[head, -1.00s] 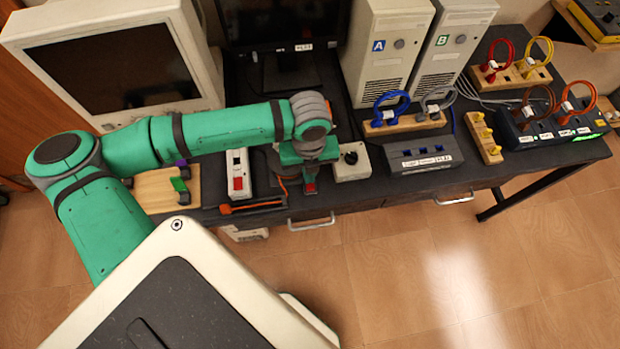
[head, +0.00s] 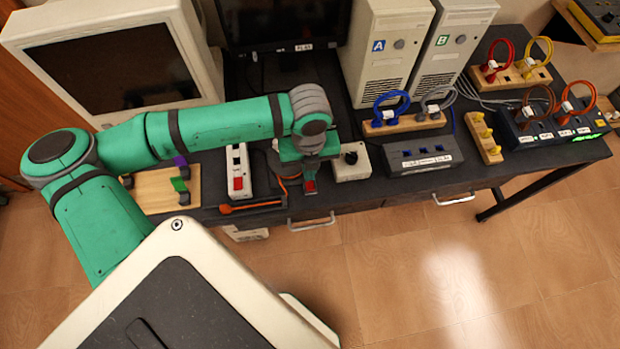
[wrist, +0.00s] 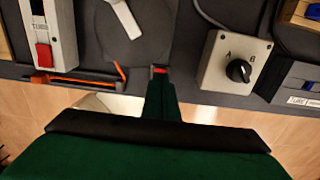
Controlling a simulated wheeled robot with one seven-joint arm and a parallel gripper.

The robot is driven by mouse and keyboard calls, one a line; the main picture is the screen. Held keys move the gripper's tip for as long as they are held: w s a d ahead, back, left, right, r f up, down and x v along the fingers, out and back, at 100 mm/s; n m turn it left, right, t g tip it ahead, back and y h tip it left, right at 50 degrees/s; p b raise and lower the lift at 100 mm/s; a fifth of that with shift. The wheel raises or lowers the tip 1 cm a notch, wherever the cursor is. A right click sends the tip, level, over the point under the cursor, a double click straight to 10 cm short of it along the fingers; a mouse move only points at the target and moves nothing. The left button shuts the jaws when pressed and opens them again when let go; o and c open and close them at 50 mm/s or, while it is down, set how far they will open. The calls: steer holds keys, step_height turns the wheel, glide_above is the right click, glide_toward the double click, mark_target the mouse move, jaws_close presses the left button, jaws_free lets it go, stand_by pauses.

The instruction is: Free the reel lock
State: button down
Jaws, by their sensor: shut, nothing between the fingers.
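A dark round reel (wrist: 135,42) lies near the front edge of the black bench, with a white lever (wrist: 124,18) on top and a thin orange piece (wrist: 119,70) at its front rim. The reel also shows in the head view (head: 286,168), partly hidden behind my wrist. I cannot tell which part is the lock. My gripper (wrist: 159,72) points down at the bench's front edge, just right of the reel's front rim. It is shut and empty, with red at the tip. In the head view my gripper (head: 310,186) is right of the orange piece.
A switch box with a black knob (wrist: 238,70) stands close to the right. A power strip with a red switch (wrist: 43,54) and an orange-handled tool (wrist: 75,79) lie left. Drawer handles (head: 311,224) jut below the bench edge. The floor in front is clear.

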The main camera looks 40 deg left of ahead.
steer(key=shift+r, duration=2.3)
